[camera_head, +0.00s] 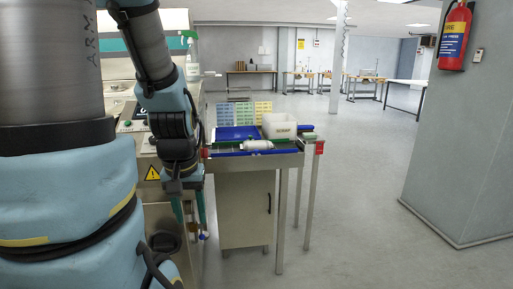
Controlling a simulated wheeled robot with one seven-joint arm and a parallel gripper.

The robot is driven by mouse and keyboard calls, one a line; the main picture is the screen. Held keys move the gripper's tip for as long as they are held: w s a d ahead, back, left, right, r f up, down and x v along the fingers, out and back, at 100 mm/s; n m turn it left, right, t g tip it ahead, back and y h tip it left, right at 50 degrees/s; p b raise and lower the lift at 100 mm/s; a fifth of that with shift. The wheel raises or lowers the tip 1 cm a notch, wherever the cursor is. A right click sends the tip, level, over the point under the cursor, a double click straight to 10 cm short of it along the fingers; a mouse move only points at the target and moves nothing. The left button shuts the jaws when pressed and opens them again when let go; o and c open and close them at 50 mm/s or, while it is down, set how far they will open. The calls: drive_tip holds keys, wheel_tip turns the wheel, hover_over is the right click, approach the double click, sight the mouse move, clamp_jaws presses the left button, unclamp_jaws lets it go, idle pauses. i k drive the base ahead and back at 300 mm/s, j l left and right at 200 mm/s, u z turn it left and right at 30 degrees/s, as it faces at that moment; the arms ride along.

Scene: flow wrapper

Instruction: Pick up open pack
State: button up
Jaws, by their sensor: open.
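A small white pack (258,145) lies on the narrow table (254,160) beside the machine, near the table's front edge. It is too small to tell whether its end is open. My gripper (192,222) hangs pointing down to the left of the table, below the level of the tabletop. Its fingers are apart with nothing seen between them. The gripper is clear of the pack, to its left and lower.
A white scrap bin (279,125) and a blue tray (238,132) stand behind the pack. Colored cards (244,113) stand at the back. The machine (140,125) is at left, a cabinet (246,210) below. The floor to the right is free up to a grey pillar (465,130).

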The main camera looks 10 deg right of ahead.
sight(262, 145)
drive_tip(key=i+l+u, duration=0.1)
drive_tip(key=l+u, duration=0.2)
drive_tip(key=l, duration=0.4)
drive_tip(key=l+u, duration=0.3)
drive_tip(key=l, duration=0.4)
drive_tip(key=i+l+u, duration=0.1)
drive_tip(key=l+u, duration=0.3)
drive_tip(key=l, duration=0.15)
drive_tip(key=l+u, duration=0.35)
drive_tip(key=l, duration=0.25)
drive_tip(key=l+u, duration=0.4)
drive_tip(key=l, duration=0.15)
drive_tip(key=i+l+u, duration=0.1)
drive_tip(key=l+u, duration=0.2)
drive_tip(key=l, duration=0.55)
